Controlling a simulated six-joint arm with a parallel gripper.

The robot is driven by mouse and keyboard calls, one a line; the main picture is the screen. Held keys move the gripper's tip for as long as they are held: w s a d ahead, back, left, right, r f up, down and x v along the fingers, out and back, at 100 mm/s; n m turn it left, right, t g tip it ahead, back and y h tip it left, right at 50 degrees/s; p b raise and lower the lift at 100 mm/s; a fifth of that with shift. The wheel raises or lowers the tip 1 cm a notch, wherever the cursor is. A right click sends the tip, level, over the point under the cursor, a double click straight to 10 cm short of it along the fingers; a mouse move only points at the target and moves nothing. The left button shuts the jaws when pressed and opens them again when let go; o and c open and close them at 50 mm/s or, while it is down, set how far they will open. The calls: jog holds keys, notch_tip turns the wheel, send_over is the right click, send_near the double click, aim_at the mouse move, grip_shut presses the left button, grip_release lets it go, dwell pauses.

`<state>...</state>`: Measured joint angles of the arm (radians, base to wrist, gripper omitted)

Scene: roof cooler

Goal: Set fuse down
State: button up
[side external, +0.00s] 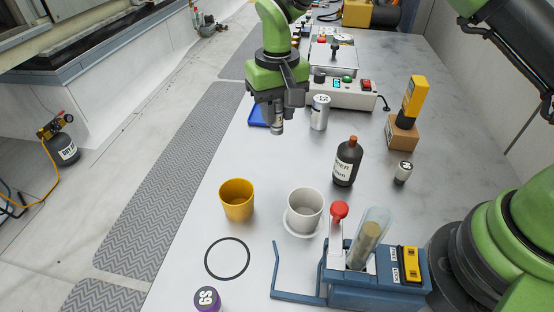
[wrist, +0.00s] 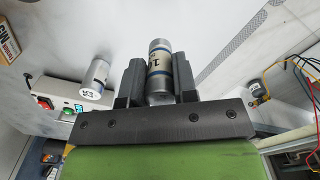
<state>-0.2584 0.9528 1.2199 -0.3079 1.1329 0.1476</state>
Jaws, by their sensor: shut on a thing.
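The fuse is a small silver cylinder with a dark blue band and a printed mark. It is held between the two dark fingers of my gripper (side external: 277,108), and its lower end (side external: 277,128) shows below them. In the wrist view the fuse (wrist: 159,62) stands between the fingers, which are shut on it. In the side view the gripper is near the left edge of the table, left of a silver can (side external: 319,113). The fuse appears to be above the tabletop; the exact gap cannot be told. A blue tray (side external: 257,116) is partly hidden behind the gripper.
A control box (side external: 342,92) with buttons stands behind. A dark bottle (side external: 347,162), a small silver cylinder (side external: 403,172), a cardboard block (side external: 402,132), a yellow cup (side external: 237,200), a white cup (side external: 304,208) and a blue rack (side external: 365,290) stand on the table. The middle is partly clear.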

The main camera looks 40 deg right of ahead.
notch_tip(320, 180, down, 9)
jog(key=shift+f, duration=0.1)
dwell(0.3)
jog(key=shift+f, duration=0.15)
jog(key=o, duration=0.9)
